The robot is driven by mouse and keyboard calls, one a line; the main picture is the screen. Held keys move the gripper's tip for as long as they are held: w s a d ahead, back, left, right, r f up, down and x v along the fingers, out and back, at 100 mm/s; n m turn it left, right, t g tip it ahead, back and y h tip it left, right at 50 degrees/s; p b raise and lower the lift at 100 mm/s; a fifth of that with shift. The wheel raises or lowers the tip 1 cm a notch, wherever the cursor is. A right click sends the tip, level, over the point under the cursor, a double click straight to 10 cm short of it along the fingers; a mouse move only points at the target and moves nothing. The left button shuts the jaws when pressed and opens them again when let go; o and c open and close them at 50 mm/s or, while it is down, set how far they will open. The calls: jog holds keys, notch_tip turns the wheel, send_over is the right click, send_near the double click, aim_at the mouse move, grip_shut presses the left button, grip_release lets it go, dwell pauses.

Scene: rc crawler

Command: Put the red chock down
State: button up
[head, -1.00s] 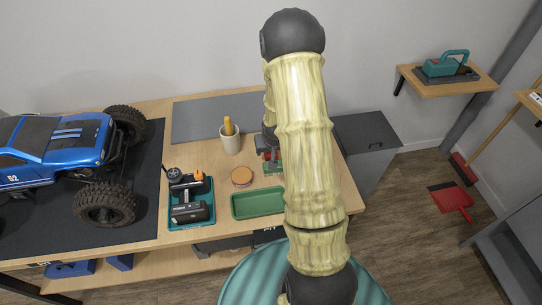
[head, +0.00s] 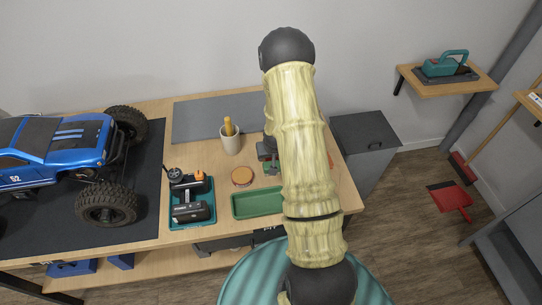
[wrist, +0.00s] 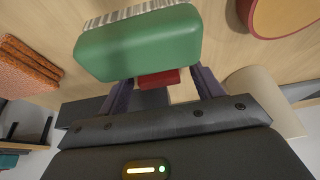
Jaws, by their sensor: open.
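My gripper (wrist: 160,88) is open in the wrist view, its two dark fingers spread apart. A small red block (wrist: 158,78), which looks like the red chock, shows between the fingertips, partly hidden behind a green brush-like block (wrist: 140,45) with pale bristles. I cannot tell whether either finger touches the red block. In the head view my arm hides most of the gripper and the red block; a little of the gripper's dark end shows left of the arm, over the right part of the table.
A cream cup (head: 230,140), a round coaster (head: 242,176), a green tray (head: 258,203) and a teal tray with a radio controller (head: 192,208) stand left of my arm. An orange stack (wrist: 30,65) shows in the wrist view. A blue crawler (head: 60,150) fills the table's left.

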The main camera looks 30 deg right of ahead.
jog(key=shift+c, duration=0.3)
jog(key=c, duration=1.1)
jog(key=shift+c, duration=0.2)
notch_tip(320, 180, up, 10)
jog(key=shift+r+b, duration=0.1)
jog(key=shift+b, duration=0.3)
